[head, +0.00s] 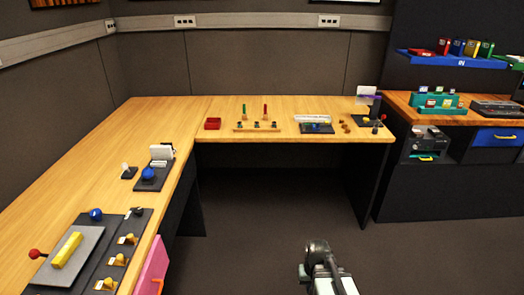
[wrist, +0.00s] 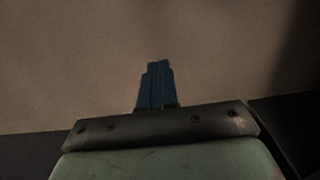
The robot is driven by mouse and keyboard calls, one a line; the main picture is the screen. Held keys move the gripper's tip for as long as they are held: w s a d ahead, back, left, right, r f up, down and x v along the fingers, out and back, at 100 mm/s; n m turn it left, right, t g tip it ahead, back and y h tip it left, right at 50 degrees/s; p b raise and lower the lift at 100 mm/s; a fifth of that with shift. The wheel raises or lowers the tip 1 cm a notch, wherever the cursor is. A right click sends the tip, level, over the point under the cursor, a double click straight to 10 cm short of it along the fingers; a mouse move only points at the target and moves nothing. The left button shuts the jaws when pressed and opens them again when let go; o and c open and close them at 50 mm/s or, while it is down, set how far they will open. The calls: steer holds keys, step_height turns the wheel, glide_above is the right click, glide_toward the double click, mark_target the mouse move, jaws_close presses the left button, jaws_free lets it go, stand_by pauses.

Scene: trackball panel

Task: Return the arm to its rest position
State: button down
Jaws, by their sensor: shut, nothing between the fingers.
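My gripper (wrist: 155,84) shows in the wrist view with its blue fingers together and nothing between them. Behind the fingers is a plain brown surface, and no task object is near them. In the head view my arm (head: 325,270) rises from the bottom edge, right of centre, over the dark floor and apart from the desks. The fingertips cannot be made out there. A blue trackball (head: 148,173) sits on a dark base on the left desk, with a white block behind it.
The wooden L-shaped desk (head: 130,132) runs along the left and back. A control panel (head: 118,232) lies at front left, above a pink drawer (head: 152,266). A shelf unit (head: 440,180) stands right. The middle floor is clear.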

steer(key=s+f+g, duration=0.3)
steer(key=s+f, duration=0.6)
steer(key=s, duration=0.5)
steer(key=s+f+g, duration=0.3)
steer(key=s+f, duration=0.7)
steer(key=s, duration=0.4)
steer(key=shift+s+f+g, duration=0.15)
steer(key=shift+s+g, duration=0.15)
steer(key=shift+s, duration=0.1)
